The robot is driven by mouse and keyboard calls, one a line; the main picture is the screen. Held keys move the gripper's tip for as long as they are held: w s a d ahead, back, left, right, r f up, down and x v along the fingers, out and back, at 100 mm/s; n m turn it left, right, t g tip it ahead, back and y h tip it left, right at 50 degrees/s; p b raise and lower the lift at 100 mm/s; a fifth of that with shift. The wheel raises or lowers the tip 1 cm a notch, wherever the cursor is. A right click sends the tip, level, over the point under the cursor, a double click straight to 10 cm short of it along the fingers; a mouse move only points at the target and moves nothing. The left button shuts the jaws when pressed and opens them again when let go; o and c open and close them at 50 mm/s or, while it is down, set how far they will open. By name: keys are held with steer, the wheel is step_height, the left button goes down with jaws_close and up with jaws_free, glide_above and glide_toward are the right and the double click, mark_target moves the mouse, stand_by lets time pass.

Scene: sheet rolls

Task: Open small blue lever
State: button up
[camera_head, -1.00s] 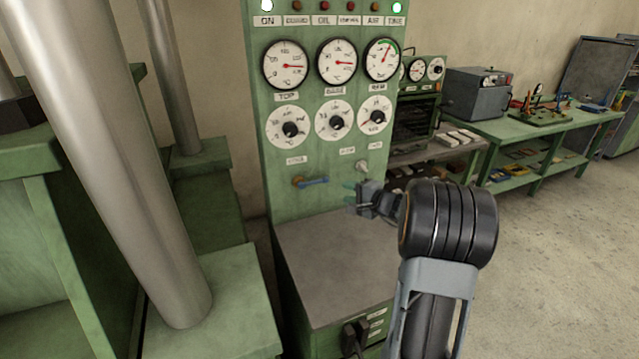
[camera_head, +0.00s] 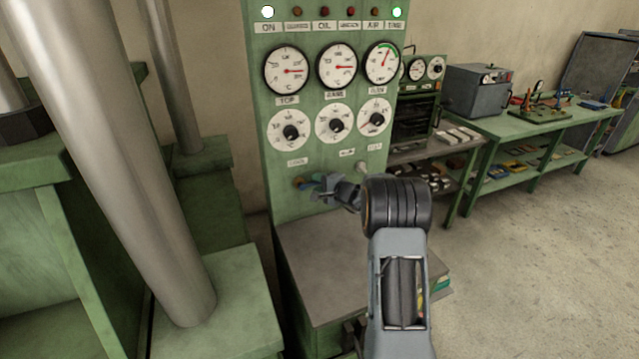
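The small blue lever (camera_head: 304,185) is on the lower front of the green control panel (camera_head: 262,205), with a brass-coloured pivot at its left end. My gripper (camera_head: 318,188) is at the lever, in front of its right part, and hides most of the handle. My arm reaches up to it from the lower right. The fingers are small and dark here, and I cannot tell whether they touch or close around the lever. A pale knob (camera_head: 361,167) is on the panel to the right of the gripper.
Gauges (camera_head: 287,69) and dials (camera_head: 333,123) are above the lever. A grey-topped box (camera_head: 320,255) juts out below it. A thick metal column (camera_head: 130,170) stands at left. A green workbench (camera_head: 540,128) is at right, with open floor before it.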

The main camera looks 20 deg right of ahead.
jaws_close()
stand_by(0.4)
